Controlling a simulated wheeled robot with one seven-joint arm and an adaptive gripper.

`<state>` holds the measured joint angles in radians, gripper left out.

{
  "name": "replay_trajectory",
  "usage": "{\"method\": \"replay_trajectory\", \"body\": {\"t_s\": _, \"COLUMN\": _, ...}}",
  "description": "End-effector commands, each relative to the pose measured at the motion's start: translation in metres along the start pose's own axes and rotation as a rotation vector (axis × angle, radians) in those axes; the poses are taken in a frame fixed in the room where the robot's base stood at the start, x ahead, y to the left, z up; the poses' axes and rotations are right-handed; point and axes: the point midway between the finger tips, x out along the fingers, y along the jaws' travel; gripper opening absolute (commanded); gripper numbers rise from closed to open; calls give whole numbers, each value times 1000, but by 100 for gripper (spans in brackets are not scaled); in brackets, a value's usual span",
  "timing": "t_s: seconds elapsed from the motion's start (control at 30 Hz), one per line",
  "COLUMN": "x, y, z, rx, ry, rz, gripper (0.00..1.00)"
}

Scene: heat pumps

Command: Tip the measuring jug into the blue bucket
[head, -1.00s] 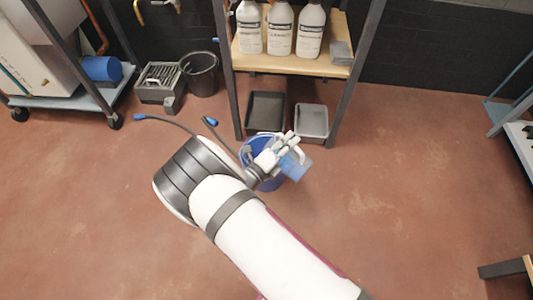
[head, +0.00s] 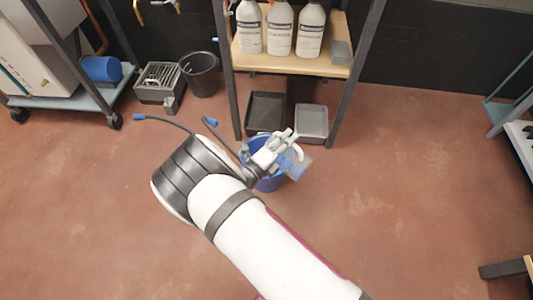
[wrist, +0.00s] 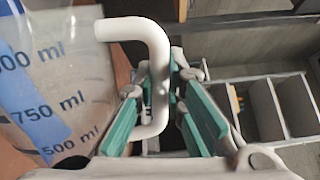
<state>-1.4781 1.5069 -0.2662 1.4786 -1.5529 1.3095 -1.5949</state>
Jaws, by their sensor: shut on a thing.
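The clear measuring jug (head: 293,162) with blue markings is held over the blue bucket (head: 268,182), which stands on the floor in front of the shelf. The jug looks tilted in the head view and covers part of the bucket's right side. In the wrist view the jug's scale (wrist: 45,100) fills the left side, and its white handle (wrist: 150,40) runs between my teal finger pads. My gripper (head: 283,143) is shut on this handle; it also shows in the wrist view (wrist: 163,88). I cannot tell whether liquid is in the jug or bucket.
Behind the bucket, a black tray (head: 266,112) and a grey tray (head: 311,123) lie under a shelf (head: 290,57) with white bottles. A black bucket (head: 200,75) stands at the back left.

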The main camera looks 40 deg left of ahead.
Motion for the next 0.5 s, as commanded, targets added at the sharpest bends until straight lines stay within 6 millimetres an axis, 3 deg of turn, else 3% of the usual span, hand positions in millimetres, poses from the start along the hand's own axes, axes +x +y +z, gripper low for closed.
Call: {"method": "replay_trajectory", "body": {"t_s": 0.5, "x": 0, "y": -2, "z": 5, "rx": -30, "ry": 0, "rz": -1, "gripper": 0}}
